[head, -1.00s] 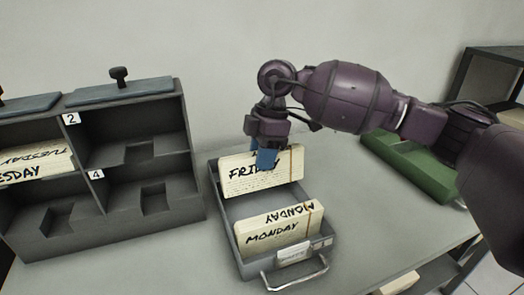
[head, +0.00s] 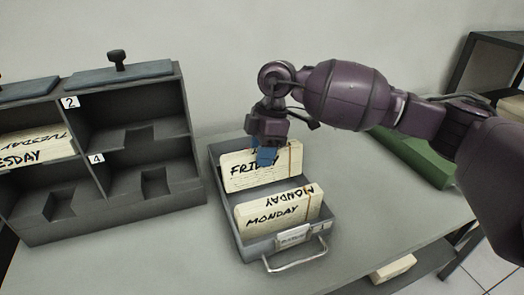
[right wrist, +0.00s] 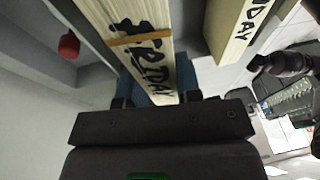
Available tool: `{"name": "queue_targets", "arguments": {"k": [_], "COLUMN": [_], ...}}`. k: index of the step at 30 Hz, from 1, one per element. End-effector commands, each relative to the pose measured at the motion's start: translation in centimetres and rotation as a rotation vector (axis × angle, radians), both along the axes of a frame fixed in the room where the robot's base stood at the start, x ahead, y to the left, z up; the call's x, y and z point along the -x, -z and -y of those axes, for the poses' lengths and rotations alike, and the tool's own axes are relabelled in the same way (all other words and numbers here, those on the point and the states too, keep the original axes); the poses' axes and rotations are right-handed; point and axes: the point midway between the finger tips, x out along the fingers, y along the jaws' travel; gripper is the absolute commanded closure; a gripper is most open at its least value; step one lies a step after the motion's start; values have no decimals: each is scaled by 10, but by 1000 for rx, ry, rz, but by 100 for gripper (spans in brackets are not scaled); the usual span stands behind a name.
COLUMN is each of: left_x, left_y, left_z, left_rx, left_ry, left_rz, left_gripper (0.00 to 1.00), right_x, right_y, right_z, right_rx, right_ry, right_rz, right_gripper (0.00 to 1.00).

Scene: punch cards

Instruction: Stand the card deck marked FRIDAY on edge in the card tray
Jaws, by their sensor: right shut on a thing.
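The cream card deck marked FRIDAY (head: 240,172) stands on edge inside the far end of the grey card tray (head: 284,243), with a tan band around its right side. My right gripper (head: 266,155) is shut on the top of this deck, its blue fingers over the upper edge. In the right wrist view the FRIDAY deck (right wrist: 138,40) runs up from between the fingers. The deck marked MONDAY (head: 275,212) stands on edge in the tray's near part; it also shows in the right wrist view (right wrist: 240,25). My left gripper is not in view.
A dark grey pigeonhole rack (head: 150,160) stands left of the tray, with a TUESDAY deck (head: 30,148) in a left compartment. A green box (head: 420,160) lies to the right behind my arm. The tabletop (head: 400,220) right of the tray is clear.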

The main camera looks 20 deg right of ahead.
Motion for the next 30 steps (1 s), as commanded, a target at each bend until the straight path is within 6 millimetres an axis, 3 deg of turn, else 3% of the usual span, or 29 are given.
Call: {"name": "queue_targets", "arguments": {"k": [14, 30], "left_x": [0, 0], "left_y": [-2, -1], "left_z": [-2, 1], "left_rx": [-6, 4], "left_ry": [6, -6], "left_rz": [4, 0], "left_gripper": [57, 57], "right_x": [0, 0], "right_y": [5, 35], "right_z": [0, 0], "right_rx": [0, -1], "right_ry": [0, 0], "right_rz": [0, 0], "right_gripper": [100, 100]}}
